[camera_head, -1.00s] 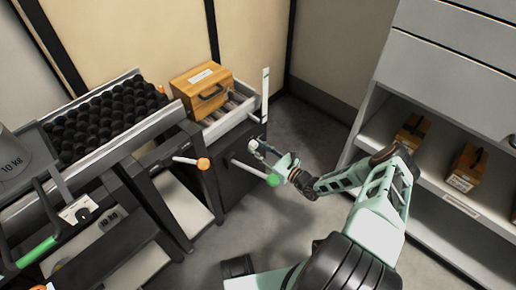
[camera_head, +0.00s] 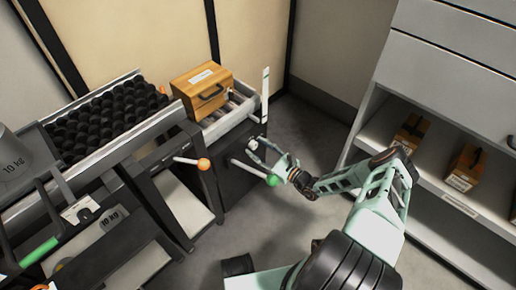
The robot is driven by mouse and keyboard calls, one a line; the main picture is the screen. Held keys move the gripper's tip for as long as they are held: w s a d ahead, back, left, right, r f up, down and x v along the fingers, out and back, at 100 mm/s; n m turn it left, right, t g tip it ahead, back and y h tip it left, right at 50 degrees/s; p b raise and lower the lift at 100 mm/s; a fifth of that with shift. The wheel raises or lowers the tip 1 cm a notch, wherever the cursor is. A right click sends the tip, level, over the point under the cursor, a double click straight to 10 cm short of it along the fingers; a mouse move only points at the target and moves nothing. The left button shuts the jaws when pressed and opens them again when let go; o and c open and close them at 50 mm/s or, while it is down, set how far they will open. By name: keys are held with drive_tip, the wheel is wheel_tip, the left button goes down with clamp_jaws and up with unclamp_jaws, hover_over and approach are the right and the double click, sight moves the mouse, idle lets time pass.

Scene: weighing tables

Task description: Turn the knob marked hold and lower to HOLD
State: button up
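A small pale round knob (camera_head: 253,144) sits on the front of the dark cabinet (camera_head: 236,186), under the tray with the wooden box. Its marking is too small to read, so I cannot tell its setting. My gripper (camera_head: 257,152) is at the knob, coming from the right, with its two fingers spread apart. The fingertips are close to the knob, one above and one below it; I cannot tell whether they touch it. Nothing is visibly held.
A green-tipped lever (camera_head: 272,180) sticks out just below my gripper, and an orange-tipped lever (camera_head: 203,164) is farther left. A wooden box (camera_head: 202,88) stands in the tray above. A white upright post (camera_head: 265,95) rises near the knob. Shelves (camera_head: 450,150) stand at the right.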

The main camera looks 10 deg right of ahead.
drive_tip(key=v, duration=1.2)
idle(0.3)
